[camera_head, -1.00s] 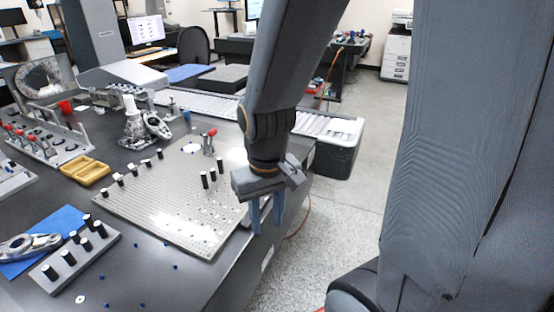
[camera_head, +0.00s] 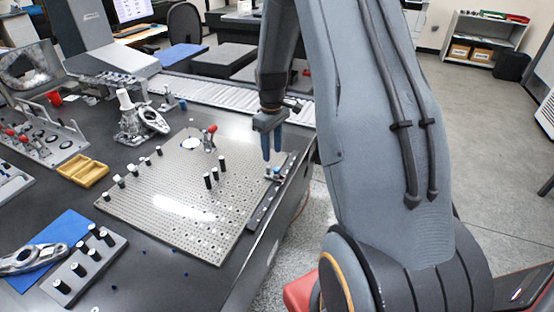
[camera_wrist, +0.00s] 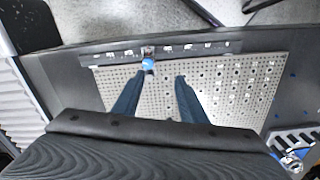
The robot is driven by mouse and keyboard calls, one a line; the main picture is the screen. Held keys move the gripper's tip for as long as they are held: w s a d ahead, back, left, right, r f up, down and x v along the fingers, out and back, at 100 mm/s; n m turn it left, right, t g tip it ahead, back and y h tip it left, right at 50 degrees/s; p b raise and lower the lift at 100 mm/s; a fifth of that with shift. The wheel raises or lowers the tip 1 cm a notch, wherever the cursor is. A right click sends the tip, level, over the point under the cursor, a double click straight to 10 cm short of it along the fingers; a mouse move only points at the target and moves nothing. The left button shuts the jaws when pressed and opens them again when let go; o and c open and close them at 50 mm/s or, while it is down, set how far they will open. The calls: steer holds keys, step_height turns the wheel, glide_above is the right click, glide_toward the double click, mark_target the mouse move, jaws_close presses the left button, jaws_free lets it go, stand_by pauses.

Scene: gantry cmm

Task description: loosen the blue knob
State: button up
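The blue knob (camera_wrist: 148,64) sits on a small fixture on the dark rail (camera_wrist: 190,48) along the edge of the perforated plate, seen in the wrist view. In the head view, the knob (camera_head: 276,171) is small, at the plate's right edge. My gripper (camera_head: 272,154) points down above that edge, its two blue fingers just above the knob in the picture. In the wrist view my gripper (camera_wrist: 159,77) is open and empty, its fingers spread apart. The knob appears just beyond the left fingertip. I see no contact, and the height gap is hard to judge.
The perforated plate (camera_head: 165,200) carries several black pins and a red-handled clamp (camera_head: 209,136). A yellow tray (camera_head: 83,172), a blue mat (camera_head: 50,240) and a pin block (camera_head: 88,265) lie to the left. Open floor lies right of the table.

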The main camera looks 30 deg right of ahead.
mark_target(276, 168)
steer(key=shift+w+d+f+n+p, duration=0.15)
steer(key=shift+w+d+f, duration=0.25)
steer(key=shift+d, duration=0.25)
steer(key=shift+w+d+f+n+p, duration=0.15)
steer(key=shift+w+d+f, duration=0.25)
steer(key=shift+d, duration=0.2)
steer(key=shift+f+p, duration=1.15)
steer(key=shift+f, duration=2.65)
jaws_close()
